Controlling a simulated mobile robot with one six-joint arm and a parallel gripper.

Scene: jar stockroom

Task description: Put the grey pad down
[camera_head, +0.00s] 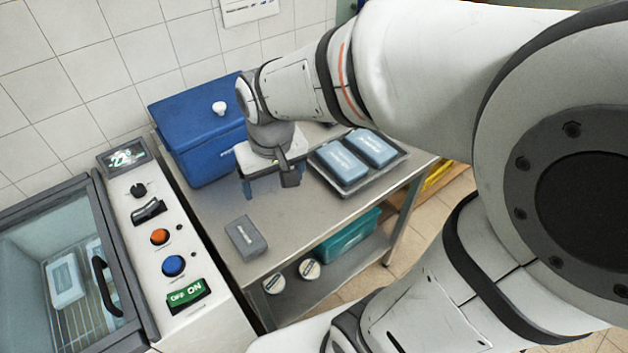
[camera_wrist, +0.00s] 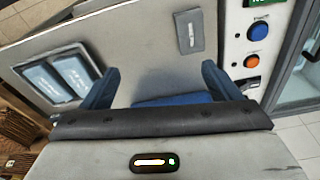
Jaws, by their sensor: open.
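The grey pad (camera_head: 246,238) lies flat on the metal table (camera_head: 215,210), near its front left edge. It also shows in the wrist view (camera_wrist: 190,32), beyond my fingers and apart from them. My gripper (camera_head: 268,184) is above the table, beside the blue box and behind the pad. In the wrist view my gripper (camera_wrist: 160,88) has its two blue fingers wide apart with nothing between them.
A blue lidded box (camera_head: 190,130) stands at the back left. A dark tray (camera_head: 358,184) holds two blue packs (camera_head: 341,161) to the right. A freezer with a control panel (camera_head: 158,235) borders the table on the left. The table front is clear right of the pad.

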